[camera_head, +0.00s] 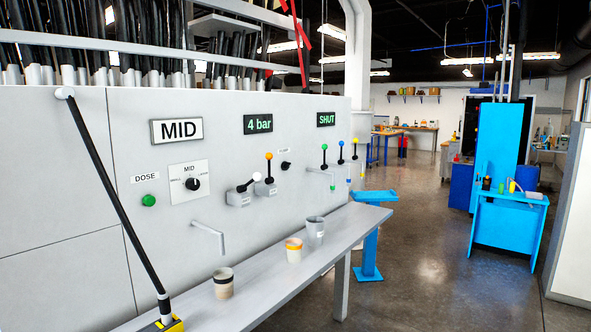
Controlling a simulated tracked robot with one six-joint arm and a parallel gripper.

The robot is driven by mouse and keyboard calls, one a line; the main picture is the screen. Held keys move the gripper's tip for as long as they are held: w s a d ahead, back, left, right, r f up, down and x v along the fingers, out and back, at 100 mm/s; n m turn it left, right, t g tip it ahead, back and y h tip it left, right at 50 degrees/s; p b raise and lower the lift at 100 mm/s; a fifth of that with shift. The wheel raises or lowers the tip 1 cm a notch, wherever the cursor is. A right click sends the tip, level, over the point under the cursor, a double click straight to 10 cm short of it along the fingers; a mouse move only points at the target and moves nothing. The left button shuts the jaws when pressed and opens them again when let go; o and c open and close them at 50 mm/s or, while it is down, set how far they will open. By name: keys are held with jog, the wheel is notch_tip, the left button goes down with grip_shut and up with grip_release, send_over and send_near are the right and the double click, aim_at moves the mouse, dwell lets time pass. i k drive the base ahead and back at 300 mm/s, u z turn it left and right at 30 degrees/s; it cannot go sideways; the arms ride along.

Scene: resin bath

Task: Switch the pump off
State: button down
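The grey panel (90,250) carries several controls, and no label on it reads clearly as pump. A small black knob (286,165) sits right of the middle under a tiny label that I cannot read. Left of it are a lever with an orange ball (268,156), standing upright, and one with a white ball (254,177), tilted up to the right. A green display (258,123) reads "4 bar" and another green display (326,119) reads "SHUT". I cannot tell which control is the pump's or its state.
A dose button (148,200), a "MID" sign (178,131) and a selector knob (193,184) are at left. Several ball levers (324,158) are at right. Cups (223,284) stand on the grey shelf (262,288). A blue stand (367,245) is beyond; open floor (435,240) lies right.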

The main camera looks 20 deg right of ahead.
aim_at(286, 165)
jog(key=k, duration=0.55)
jog(key=z, duration=0.6)
jog(key=i, duration=2.1)
jog(key=u, duration=0.6)
jog(key=i, duration=0.75)
jog(key=u, duration=0.35)
